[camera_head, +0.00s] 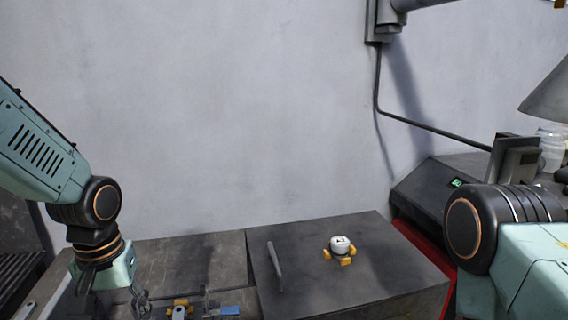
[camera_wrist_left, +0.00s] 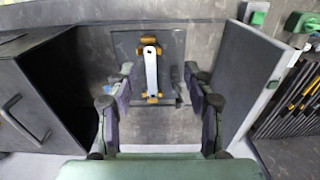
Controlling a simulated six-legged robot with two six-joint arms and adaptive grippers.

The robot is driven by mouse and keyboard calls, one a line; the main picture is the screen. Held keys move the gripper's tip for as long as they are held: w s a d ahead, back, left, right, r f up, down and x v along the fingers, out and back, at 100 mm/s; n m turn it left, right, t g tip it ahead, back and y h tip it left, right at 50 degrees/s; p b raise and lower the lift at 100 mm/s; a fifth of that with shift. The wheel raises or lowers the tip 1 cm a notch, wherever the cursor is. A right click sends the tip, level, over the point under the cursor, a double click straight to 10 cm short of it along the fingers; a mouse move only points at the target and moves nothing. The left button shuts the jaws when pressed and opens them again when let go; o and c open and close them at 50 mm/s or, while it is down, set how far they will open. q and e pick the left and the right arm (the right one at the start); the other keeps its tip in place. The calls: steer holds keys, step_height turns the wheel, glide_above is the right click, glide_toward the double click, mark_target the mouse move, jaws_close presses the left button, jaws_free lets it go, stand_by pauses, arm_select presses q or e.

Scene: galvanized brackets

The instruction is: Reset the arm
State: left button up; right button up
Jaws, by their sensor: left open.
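My left arm comes in from the left in the head view, and its gripper (camera_head: 140,301) points down near the bottom edge, partly cut off. In the left wrist view the left gripper (camera_wrist_left: 158,72) has its fingers wide apart with nothing between the pads. A pale bar-shaped part with orange ends (camera_wrist_left: 151,70) lies beyond the fingers, apart from them. My right arm shows at the right of the head view, but its gripper is not seen.
A dark box (camera_head: 375,275) with a bar handle (camera_head: 275,266) carries a small white and orange object (camera_head: 340,248). A blue piece (camera_head: 230,310) lies left of it. A dark upright panel (camera_wrist_left: 247,75) stands right of the gripper. A black device (camera_head: 428,195) sits at right.

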arm_select(q)
step_height(320, 180, down, 10)
steer(key=s+d, duration=0.2)
steer(key=s+d+f+m, duration=0.1)
steer(key=s+f, duration=0.7)
steer(key=s, duration=0.3)
steer(key=s+d+f+m, duration=0.1)
steer(key=s+f, duration=0.8)
steer(key=s, duration=0.3)
step_height(320, 180, down, 18)
steer(key=b, duration=1.9)
steer(key=shift+w+a+f, duration=0.15)
steer(key=shift+w+a, duration=0.05)
steer(key=shift+w, duration=0.15)
arm_select(e)
step_height(320, 180, down, 19)
steer(key=shift+w+f, duration=0.2)
steer(key=shift+w, duration=0.1)
steer(key=shift+a, duration=0.1)
arm_select(q)
steer(key=shift+w, duration=0.15)
arm_select(e)
steer(key=shift+w, duration=0.15)
arm_select(q)
steer(key=shift+c, duration=0.3)
